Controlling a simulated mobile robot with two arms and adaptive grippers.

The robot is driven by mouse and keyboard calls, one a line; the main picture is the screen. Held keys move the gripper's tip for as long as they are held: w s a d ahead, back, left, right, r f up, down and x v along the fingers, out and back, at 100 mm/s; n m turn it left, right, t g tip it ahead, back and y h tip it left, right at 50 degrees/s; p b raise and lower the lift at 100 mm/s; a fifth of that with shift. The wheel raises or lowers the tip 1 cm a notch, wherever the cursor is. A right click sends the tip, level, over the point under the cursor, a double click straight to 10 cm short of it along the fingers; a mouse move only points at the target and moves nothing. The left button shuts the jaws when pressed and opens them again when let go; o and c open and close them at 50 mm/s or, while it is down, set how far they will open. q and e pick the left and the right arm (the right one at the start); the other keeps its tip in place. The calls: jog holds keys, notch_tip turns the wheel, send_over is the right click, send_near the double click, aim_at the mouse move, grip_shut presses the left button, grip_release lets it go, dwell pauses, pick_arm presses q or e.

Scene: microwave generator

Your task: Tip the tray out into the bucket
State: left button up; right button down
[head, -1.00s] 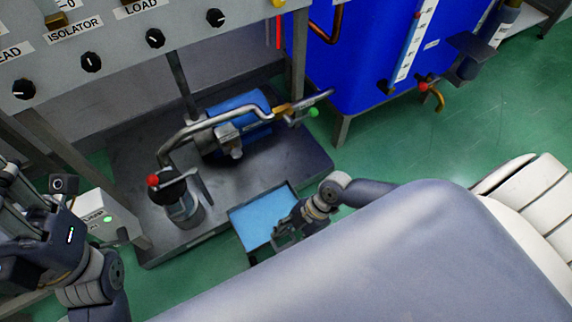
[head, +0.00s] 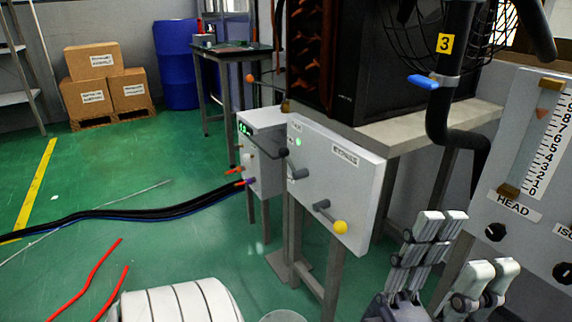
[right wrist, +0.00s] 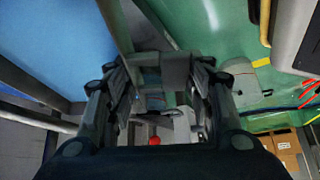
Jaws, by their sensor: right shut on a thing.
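In the right wrist view my right gripper (right wrist: 150,85) is shut on the near side of the tray (right wrist: 35,84). The tray has dark walls and a flat blue surface inside, at the upper left. The gripped part is mostly hidden between the fingers. The tray and my right arm are outside the head view.
A grey bypass box (head: 335,170) with a yellow-knobbed lever stands on legs in the middle. Black cables (head: 130,205) and red hoses (head: 100,280) lie on the green floor. Cardboard boxes (head: 105,80) and a blue drum (head: 176,65) stand at the back.

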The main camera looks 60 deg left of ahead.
jog(key=w+d+r+m+t+h, duration=0.2)
jog(key=r+m, duration=0.4)
jog(key=r, duration=0.5)
jog(key=w+d+r+m+t+h+p, duration=0.1)
jog(key=w+d+r+m+h, duration=0.2)
jog(key=r, duration=0.9)
jog(key=w+m+h, duration=0.1)
jog(key=m, duration=0.2)
jog(key=shift+d+r+m+t, duration=0.15)
jog(key=shift+r+m+t, duration=0.15)
jog(key=shift+m+t, duration=0.1)
